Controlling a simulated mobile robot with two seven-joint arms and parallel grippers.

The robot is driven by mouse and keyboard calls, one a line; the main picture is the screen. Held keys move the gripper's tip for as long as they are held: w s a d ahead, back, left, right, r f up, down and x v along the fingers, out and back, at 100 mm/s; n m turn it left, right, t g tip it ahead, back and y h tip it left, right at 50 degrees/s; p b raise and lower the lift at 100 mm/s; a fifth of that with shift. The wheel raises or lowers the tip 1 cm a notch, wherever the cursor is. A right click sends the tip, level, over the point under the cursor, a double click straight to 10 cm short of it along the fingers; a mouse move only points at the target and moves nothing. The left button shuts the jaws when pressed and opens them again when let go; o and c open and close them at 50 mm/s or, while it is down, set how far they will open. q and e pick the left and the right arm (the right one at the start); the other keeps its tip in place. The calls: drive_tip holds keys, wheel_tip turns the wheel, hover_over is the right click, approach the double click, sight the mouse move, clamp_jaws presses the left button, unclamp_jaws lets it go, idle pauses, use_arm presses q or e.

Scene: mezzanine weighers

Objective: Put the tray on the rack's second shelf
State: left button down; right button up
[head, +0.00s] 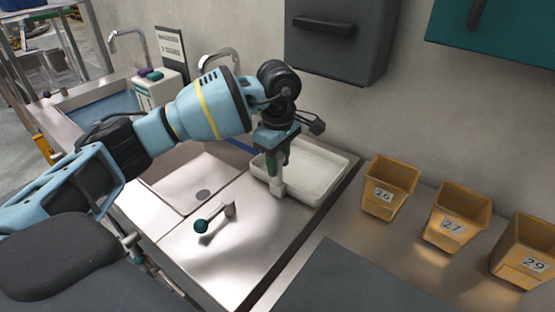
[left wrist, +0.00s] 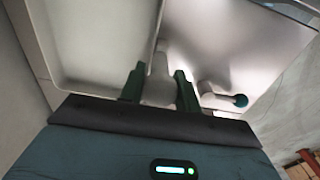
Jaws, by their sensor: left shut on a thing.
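The white tray (head: 325,172) is shallow and rectangular, and looks empty. It is at the right end of the steel sink top, near the wall. My left gripper (head: 277,180) points down at the tray's near side. It is shut on a pale grip at the tray's edge. In the left wrist view, the two green fingers (left wrist: 160,88) stand either side of this grip, and the tray (left wrist: 95,45) fills the upper left. I cannot tell whether the tray touches the surface. A metal frame with shelves (head: 18,62) stands at the far left, cut off by the picture edge. My right gripper is not in view.
A lever with a teal knob (head: 201,226) sticks up from the sink top near the tray. A sink basin (head: 185,185) lies left of it. Orange bins (head: 386,190) stand to the right. A grey wall box (head: 340,35) hangs above. Taps (head: 218,58) rise behind my arm.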

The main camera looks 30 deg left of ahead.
use_arm(q)
drive_tip(key=shift+f, duration=0.15)
drive_tip(key=c, duration=1)
unclamp_jaws()
wheel_tip(320, 180, up, 12)
drive_tip(key=shift+f, duration=0.15)
drive_tip(key=shift+o, duration=0.4)
drive_tip(key=shift+r, duration=0.25)
